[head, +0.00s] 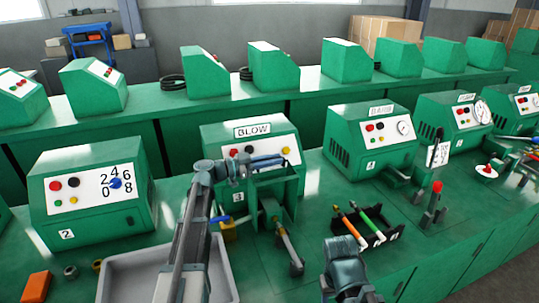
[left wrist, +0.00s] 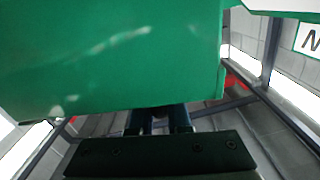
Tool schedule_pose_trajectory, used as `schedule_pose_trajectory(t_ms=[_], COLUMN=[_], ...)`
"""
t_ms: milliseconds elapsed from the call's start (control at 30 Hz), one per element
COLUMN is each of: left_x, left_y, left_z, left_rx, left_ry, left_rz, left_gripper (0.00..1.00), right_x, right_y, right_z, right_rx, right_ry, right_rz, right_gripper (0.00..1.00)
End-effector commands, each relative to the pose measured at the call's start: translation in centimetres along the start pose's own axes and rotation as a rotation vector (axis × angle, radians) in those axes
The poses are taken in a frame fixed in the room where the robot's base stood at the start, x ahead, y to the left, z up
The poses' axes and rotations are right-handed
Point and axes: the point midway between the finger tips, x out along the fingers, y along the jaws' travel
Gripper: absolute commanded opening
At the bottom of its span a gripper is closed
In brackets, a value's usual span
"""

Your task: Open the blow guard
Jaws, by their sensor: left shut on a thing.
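The machine labelled BLOW (head: 222,134) stands in the middle of the head view, with red, black and yellow buttons on its white panel. A green guard (head: 290,186) stands on its front. My left gripper (head: 272,161) reaches across the front of the machine at the guard's upper edge and is shut on it. In the left wrist view a green panel (left wrist: 110,55), which looks like the guard, fills the upper part, with the fingers (left wrist: 160,118) at its lower edge. My right gripper is not in view; only part of my right arm shows at the bottom.
A grey tray (head: 112,272) lies below my left arm. A black holder (head: 372,231) with orange and green-handled tools stands to the right. A dial machine (head: 90,190) stands left.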

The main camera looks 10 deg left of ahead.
Motion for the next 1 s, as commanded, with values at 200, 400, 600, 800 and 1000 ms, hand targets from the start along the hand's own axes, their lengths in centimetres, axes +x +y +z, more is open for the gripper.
schedule_pose_trajectory(t_ms=[200, 400, 600, 800, 1000], left_x=[0.0, 0.0, 0.0, -0.7, -4.2], left_y=[0.2, 0.2, 0.2, 0.1, 0.1], left_z=[0.1, 0.1, 0.1, 0.1, 0.1], left_rx=[0.0, 0.0, -0.001, -0.001, -0.001], left_ry=[-0.002, -0.002, -0.001, -0.002, -0.002], left_rz=[0.003, 0.003, 0.003, 0.001, -0.002], left_gripper=[0.0, 0.37, 0.45, 0.45, 0.45], right_x=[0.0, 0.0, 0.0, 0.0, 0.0], right_y=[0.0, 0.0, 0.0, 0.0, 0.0], right_z=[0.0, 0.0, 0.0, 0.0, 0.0], right_rx=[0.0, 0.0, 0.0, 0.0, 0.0], right_ry=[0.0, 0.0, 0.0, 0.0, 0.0], right_rz=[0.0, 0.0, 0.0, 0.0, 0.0], right_gripper=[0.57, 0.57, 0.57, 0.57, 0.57])
